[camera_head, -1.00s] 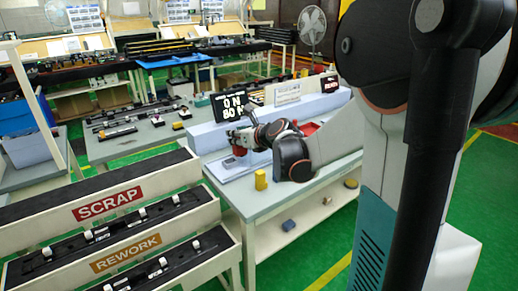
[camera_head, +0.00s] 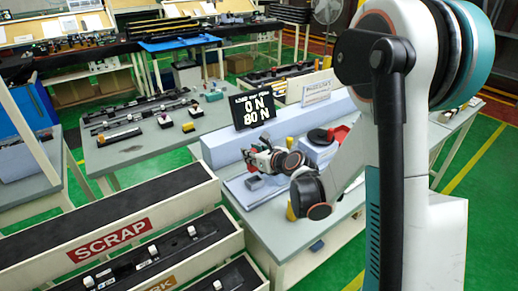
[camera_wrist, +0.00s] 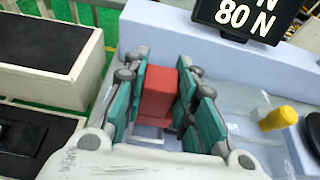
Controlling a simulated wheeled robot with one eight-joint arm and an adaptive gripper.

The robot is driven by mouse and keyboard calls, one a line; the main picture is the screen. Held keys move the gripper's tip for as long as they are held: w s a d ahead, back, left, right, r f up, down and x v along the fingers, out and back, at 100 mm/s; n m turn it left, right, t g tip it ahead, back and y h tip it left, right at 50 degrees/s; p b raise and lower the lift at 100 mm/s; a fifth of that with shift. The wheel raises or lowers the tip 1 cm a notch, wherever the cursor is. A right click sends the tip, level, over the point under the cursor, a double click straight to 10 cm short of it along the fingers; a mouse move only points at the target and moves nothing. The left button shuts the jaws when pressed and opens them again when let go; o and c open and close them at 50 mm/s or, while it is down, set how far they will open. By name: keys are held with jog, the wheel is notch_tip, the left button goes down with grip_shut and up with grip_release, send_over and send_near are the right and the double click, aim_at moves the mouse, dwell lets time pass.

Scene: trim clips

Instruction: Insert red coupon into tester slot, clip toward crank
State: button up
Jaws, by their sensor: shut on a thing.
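My gripper (camera_wrist: 162,72) has its teal-padded fingers shut on the red coupon (camera_wrist: 158,94), which shows as a red block between them. In the head view my gripper (camera_head: 255,159) is low over the tester (camera_head: 225,150), a pale blue-grey body on the table. Its display (camera_head: 255,108) reads 0 N and 80 N. A yellow knob (camera_wrist: 278,118) beside a dark round part (camera_wrist: 314,132), likely the crank, is right of the coupon in the wrist view. The slot and the clip cannot be made out; the fingers hide part of the coupon.
Scrap rack (camera_head: 62,231) and rework rack (camera_head: 142,284) stand at the left front. A second table (camera_head: 125,150) with parts is behind. A yellow piece (camera_head: 291,211) is near my arm.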

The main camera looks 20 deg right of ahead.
aim_at(253, 171)
jog(key=shift+f, duration=0.15)
jog(key=shift+f+b, duration=1.3)
jog(key=shift+f, duration=0.7)
jog(key=shift+f+b, duration=1.55)
jog(key=shift+b, duration=0.05)
jog(key=shift+s+f+b, duration=0.1)
jog(key=shift+f+b, duration=0.2)
jog(key=shift+b, duration=0.1)
jog(key=o, duration=1.1)
jog(key=shift+o, duration=0.2)
